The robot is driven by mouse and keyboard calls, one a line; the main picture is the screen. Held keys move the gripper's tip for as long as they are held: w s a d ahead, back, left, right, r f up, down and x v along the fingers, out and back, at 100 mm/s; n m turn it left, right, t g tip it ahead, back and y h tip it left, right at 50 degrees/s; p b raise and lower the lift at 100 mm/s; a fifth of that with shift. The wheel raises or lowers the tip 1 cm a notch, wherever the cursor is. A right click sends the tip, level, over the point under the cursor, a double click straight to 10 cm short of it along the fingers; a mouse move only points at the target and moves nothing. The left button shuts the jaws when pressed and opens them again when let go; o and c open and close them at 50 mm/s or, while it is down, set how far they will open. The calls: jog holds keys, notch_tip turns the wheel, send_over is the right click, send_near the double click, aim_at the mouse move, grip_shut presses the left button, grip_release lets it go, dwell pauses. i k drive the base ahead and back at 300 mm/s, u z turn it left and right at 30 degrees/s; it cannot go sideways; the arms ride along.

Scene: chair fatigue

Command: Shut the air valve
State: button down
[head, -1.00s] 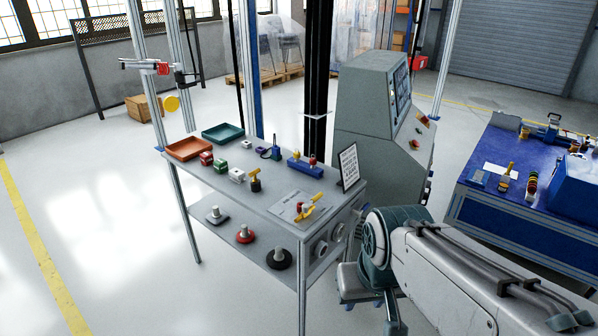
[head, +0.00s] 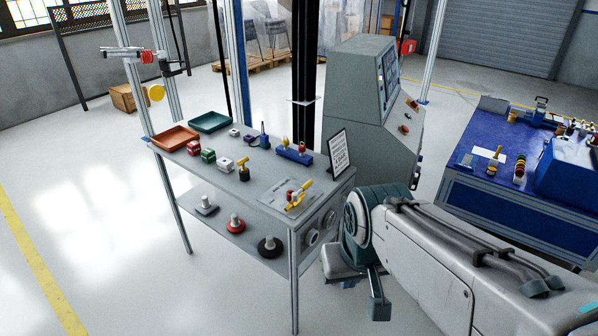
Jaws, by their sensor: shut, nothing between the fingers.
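On the grey workbench (head: 200,175), a yellow-handled fitting (head: 297,200) with a red part lies on a pale plate near the front right corner; its handle is slanted. A small dark fitting with a yellow top (head: 243,169) stands left of it. Behind them is a blue block (head: 294,155) with a yellow and a red knob. I cannot tell which of these is the air valve, nor whether it is open. My arm enters from the lower right and ends its visible part beside the bench's right end; I cannot make out my gripper's fingers.
An orange tray (head: 174,139) and a green tray (head: 209,122) sit at the bench's back left. A sign (head: 338,152) stands at its right edge. A grey console (head: 362,120) stands behind, and a blue table (head: 475,200) is to the right. The floor at left is clear.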

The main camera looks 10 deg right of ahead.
aim_at(294, 196)
jog(key=u, duration=0.25)
jog(key=i, duration=0.95)
jog(key=z, duration=0.6)
